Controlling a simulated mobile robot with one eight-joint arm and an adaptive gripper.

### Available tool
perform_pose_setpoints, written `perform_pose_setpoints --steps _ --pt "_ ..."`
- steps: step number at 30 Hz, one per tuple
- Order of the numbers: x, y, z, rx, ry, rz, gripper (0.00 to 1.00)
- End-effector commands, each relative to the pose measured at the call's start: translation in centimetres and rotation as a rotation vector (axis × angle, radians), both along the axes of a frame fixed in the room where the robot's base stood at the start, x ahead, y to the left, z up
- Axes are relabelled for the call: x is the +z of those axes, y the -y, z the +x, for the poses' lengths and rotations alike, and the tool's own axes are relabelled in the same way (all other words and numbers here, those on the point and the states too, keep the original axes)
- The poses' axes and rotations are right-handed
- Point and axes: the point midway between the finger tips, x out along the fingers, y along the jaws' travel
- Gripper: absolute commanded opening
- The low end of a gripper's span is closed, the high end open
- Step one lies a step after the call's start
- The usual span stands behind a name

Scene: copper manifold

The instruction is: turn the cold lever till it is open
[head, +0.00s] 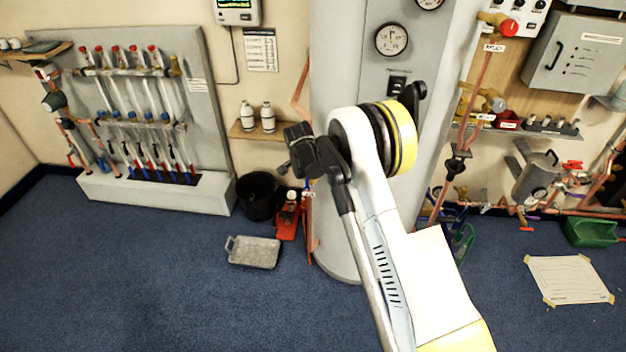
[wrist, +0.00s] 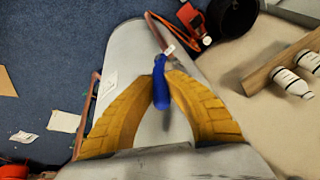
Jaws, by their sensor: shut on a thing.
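The cold lever (wrist: 160,85) is a blue handle, seen in the wrist view between the tips of my yellow fingers. My gripper (wrist: 163,88) is shut on it, with one finger on each side. The lever lies roughly in line with a copper pipe (wrist: 154,32) that carries a small white tag (wrist: 168,50). In the head view my arm covers the lever and my fingers, so the valve body and the lever's exact angle to its pipe are hard to tell.
A grey column (head: 340,245) stands right behind my arm. A shelf (head: 240,130) with two white bottles is to its left. A black bucket (head: 258,196), a red object (head: 289,220) and a grey tray (head: 254,251) are on the blue floor. Open floor lies at front left.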

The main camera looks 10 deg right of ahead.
Motion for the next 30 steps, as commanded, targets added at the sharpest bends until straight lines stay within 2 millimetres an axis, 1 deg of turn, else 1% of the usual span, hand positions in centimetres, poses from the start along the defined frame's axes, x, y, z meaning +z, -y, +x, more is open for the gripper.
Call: perform_pose_setpoints --steps 1,6,12,27,28,30 --pt "-0.10 -0.38 0.15 0.002 -0.008 -0.027 0.00" --pt "-0.05 -0.77 0.29 0.002 -0.033 -0.105 0.00" --pt "-0.05 -1.01 0.35 0.000 -0.049 -0.153 0.00" --pt "-0.05 -1.07 0.35 0.000 -0.056 -0.168 0.00" --pt "-0.05 -1.07 0.35 0.000 -0.056 -0.168 0.20" --pt "-0.05 -1.07 0.35 0.000 -0.056 -0.168 0.38"
